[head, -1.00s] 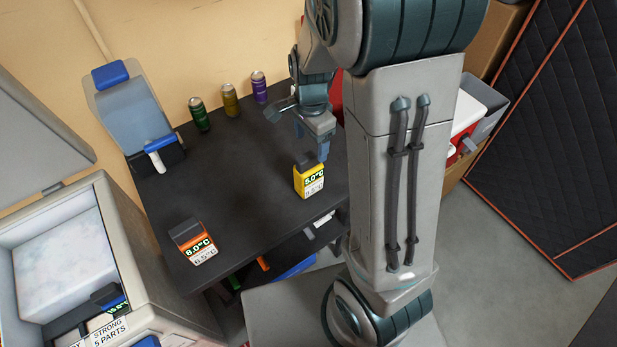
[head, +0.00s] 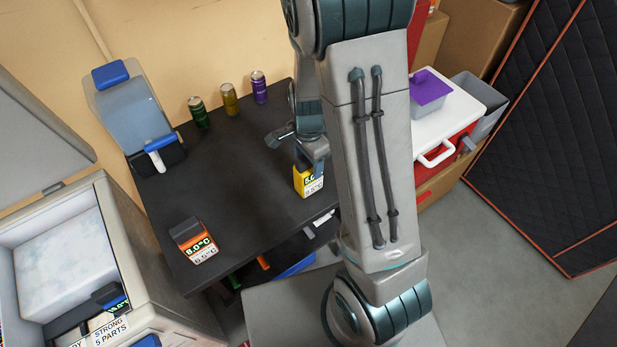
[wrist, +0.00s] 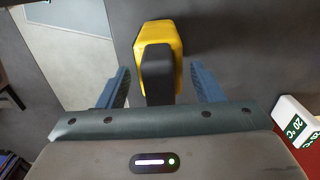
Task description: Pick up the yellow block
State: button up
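The yellow block (head: 307,184) stands on the right part of the dark table and has a temperature label on its front. Its black top shows partly behind my gripper in the head view. In the wrist view the yellow block (wrist: 162,45) with its black top lies between and just ahead of the two fingers. My gripper (wrist: 160,87) is open, with a finger on each side of the black part and a gap visible at both. In the head view my gripper (head: 316,165) is right over the block. Whether a finger touches it cannot be told.
An orange block (head: 193,243) stands at the table's front left. Green (head: 199,113), gold (head: 230,99) and purple (head: 259,87) cans stand along the back. An open cooler (head: 60,250) is at left. A red and white cooler (head: 440,125) is at right. The table's middle is clear.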

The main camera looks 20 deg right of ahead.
grip_shut()
jog(key=shift+r, duration=0.1)
